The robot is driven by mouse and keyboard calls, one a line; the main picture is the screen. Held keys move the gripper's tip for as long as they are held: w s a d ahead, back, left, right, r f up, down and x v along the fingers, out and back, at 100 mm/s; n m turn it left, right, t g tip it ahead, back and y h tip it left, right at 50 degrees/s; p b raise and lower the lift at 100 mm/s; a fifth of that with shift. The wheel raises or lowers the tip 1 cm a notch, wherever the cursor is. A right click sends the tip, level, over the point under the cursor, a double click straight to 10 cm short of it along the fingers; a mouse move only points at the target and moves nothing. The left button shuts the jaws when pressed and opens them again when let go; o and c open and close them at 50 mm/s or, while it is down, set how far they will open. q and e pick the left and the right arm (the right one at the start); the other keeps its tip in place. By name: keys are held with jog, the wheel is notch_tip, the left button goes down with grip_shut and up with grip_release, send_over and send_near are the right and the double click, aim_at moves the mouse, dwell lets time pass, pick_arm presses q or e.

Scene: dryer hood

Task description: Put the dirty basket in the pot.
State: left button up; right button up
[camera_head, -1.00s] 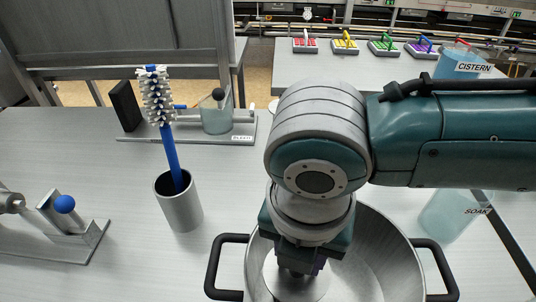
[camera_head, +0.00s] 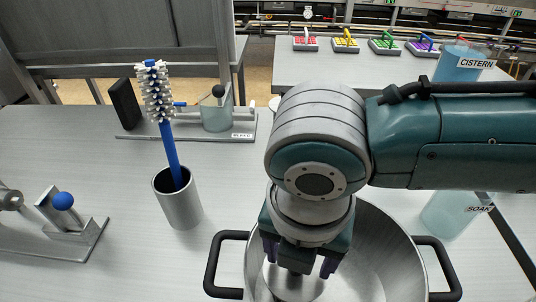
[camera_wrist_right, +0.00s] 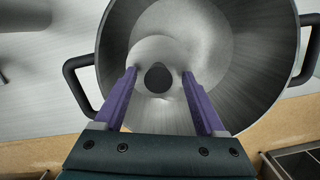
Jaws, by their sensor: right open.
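The large steel pot (camera_head: 385,250) with two black handles stands at the front of the table. It also shows in the right wrist view (camera_wrist_right: 245,62). A pale round metal piece with a dark knob (camera_wrist_right: 158,48), seemingly the basket, sits inside the pot. In the head view its top (camera_head: 285,291) is partly covered by my gripper. My right gripper (camera_head: 298,267) points down into the pot and is open. Its purple fingers (camera_wrist_right: 159,74) stand on either side of the dark knob, with visible gaps. My left gripper is out of view.
A blue brush stands in a grey cup (camera_head: 179,205) left of the pot. Behind it is a bleed fixture (camera_head: 215,112). A blue-knobbed fixture (camera_head: 62,220) is at the left edge. The soak container (camera_head: 450,214) is right of the pot.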

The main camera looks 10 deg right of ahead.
notch_tip(320, 180, up, 10)
jog(key=s, duration=0.1)
jog(key=shift+a, duration=0.35)
dwell(0.4)
